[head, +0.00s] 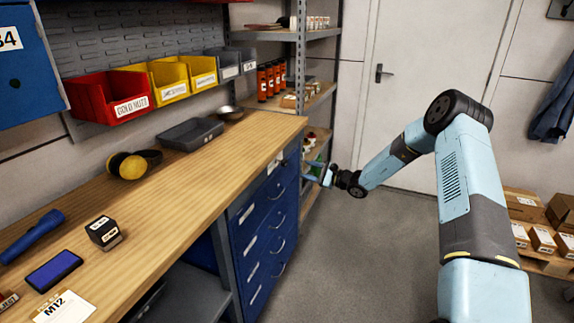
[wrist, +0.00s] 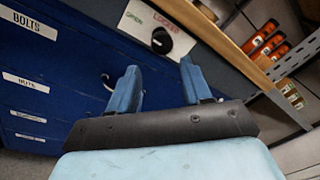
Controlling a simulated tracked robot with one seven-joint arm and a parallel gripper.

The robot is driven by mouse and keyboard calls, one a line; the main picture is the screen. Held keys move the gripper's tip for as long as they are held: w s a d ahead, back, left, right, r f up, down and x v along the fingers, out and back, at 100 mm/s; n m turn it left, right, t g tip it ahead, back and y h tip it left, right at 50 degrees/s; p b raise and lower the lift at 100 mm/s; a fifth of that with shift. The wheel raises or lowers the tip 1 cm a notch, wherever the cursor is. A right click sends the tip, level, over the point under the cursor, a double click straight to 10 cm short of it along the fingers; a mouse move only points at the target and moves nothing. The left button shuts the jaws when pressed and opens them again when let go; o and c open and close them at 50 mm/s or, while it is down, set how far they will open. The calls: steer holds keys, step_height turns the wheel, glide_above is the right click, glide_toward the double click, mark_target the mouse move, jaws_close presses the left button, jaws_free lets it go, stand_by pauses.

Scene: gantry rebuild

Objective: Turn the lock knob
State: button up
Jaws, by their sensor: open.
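The lock knob (wrist: 162,41) is round and black. It sits on a small plate (wrist: 140,22) with a green OPEN mark at the left and a red LOCKED mark above the knob, on the blue drawer cabinet (wrist: 60,70). Which mark the knob points to I cannot tell. My gripper (wrist: 158,80) is open and empty in the wrist view, its two blue fingers reaching toward the knob from below, apart from it.
The wooden bench top (head: 190,185) overhangs the cabinet just above the knob. Drawer handles (head: 280,195) stick out from the blue drawers. A shelf rack (head: 300,70) with orange bottles (head: 270,80) stands behind. The floor (head: 350,250) in front is clear.

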mark_target(286, 164)
steer(key=x, duration=1.1)
steer(key=shift+w+a, duration=0.2)
steer(key=shift+a, duration=0.15)
steer(key=shift+c, duration=0.3)
